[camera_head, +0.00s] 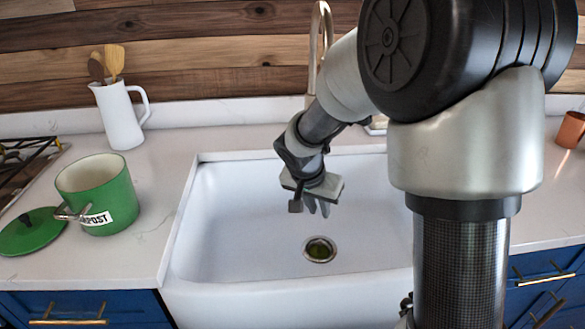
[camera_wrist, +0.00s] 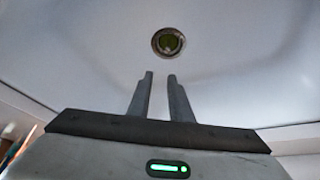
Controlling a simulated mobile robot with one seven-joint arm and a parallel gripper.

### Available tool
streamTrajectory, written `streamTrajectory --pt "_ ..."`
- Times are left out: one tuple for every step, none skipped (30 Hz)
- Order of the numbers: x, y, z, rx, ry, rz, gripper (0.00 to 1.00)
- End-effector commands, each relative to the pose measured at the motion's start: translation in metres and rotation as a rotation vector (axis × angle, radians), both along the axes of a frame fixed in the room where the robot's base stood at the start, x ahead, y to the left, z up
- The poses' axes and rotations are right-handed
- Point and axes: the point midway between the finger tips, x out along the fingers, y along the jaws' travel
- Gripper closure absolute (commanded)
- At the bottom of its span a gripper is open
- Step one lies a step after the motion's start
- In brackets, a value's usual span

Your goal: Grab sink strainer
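The sink strainer (camera_head: 320,249) is a small round metal piece with a greenish centre, set in the floor of the white sink (camera_head: 230,230). In the wrist view the strainer (camera_wrist: 168,41) shows beyond my fingertips, near the top middle. My gripper (camera_head: 318,207) hangs over the sink basin, above and apart from the strainer. Its two grey fingers (camera_wrist: 161,78) stand apart with a gap between them, and nothing is held. What lies inside the strainer is too small to tell.
A green compost pot (camera_head: 118,190) and its green lid (camera_head: 30,232) are on the counter left of the sink. A white pitcher (camera_head: 120,118) with wooden utensils stands behind. A faucet (camera_head: 320,40) rises behind the basin. A copper cup (camera_head: 571,130) is far right. The basin is otherwise clear.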

Motion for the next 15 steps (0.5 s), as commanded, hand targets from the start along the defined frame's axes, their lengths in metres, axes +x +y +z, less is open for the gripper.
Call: streamTrajectory --pt "0.007 0.006 -0.035 0.008 0.007 -0.014 0.81" --pt "0.011 0.009 -0.045 0.014 0.006 -0.025 0.81" --pt "0.015 0.012 -0.057 0.020 0.004 -0.036 0.81" --pt "0.017 0.014 -0.063 0.024 0.004 -0.044 0.81" --pt "0.019 0.015 -0.068 0.027 0.003 -0.049 0.81" --pt "0.021 0.016 -0.074 0.029 0.002 -0.055 0.81" --pt "0.022 0.017 -0.079 0.032 0.003 -0.058 0.81" --pt "0.023 0.017 -0.083 0.033 0.002 -0.061 0.81" --pt "0.025 0.016 -0.089 0.034 0.003 -0.062 0.81" --pt "0.027 0.014 -0.094 0.033 0.003 -0.062 0.81" --pt "0.028 0.013 -0.099 0.034 0.004 -0.064 0.81" --pt "0.030 0.011 -0.107 0.033 0.004 -0.065 0.81" --pt "0.033 0.009 -0.113 0.033 0.004 -0.064 0.81" --pt "0.035 0.008 -0.119 0.034 0.004 -0.063 0.81" --pt "0.037 0.006 -0.128 0.033 0.005 -0.064 0.81"
